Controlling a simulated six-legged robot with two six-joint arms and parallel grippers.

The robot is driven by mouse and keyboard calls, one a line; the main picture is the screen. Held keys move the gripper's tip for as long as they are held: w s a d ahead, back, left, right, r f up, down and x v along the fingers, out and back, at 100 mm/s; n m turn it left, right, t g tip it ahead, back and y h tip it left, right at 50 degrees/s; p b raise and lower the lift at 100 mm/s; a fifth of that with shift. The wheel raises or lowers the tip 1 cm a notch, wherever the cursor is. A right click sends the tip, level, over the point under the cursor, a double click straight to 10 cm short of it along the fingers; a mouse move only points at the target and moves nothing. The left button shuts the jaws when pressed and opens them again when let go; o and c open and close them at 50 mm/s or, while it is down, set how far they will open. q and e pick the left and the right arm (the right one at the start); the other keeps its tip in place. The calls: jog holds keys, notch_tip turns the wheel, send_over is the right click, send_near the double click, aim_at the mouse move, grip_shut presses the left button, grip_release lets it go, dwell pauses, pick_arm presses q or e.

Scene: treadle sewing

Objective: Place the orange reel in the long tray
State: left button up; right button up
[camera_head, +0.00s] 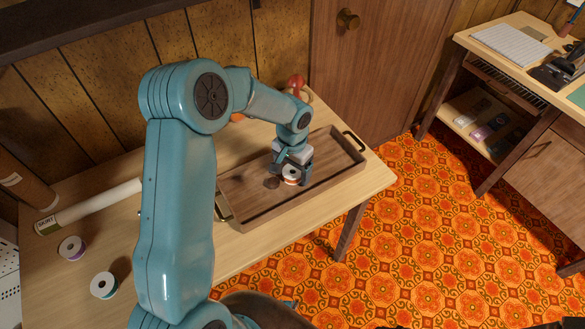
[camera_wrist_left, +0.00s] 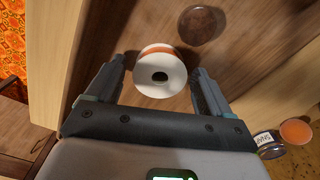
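The orange reel (camera_head: 290,174), white-flanged with an orange band of thread, is at the long tray (camera_head: 237,219), within its walls. It also shows in the left wrist view (camera_wrist_left: 160,82). My left gripper (camera_head: 291,172) reaches down over the tray around the reel. In the left wrist view the fingers (camera_wrist_left: 158,75) stand apart on either side of the reel, with a visible gap at least on the left. I cannot tell whether the reel touches the tray floor. My right gripper does not show.
A dark round patch (camera_wrist_left: 203,25) lies near the reel. A purple reel (camera_head: 72,248), a teal reel (camera_head: 104,285) and a white roll (camera_head: 95,205) are on the table's left part. A jar (camera_wrist_left: 268,145) and an orange item (camera_wrist_left: 295,131) lie beyond the tray.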

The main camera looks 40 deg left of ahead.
pick_arm(q)
jog(key=shift+r, duration=0.2)
jog(key=shift+w+r, duration=0.1)
jog(key=shift+r, duration=0.3)
notch_tip(320, 180, up, 11)
dwell(0.4)
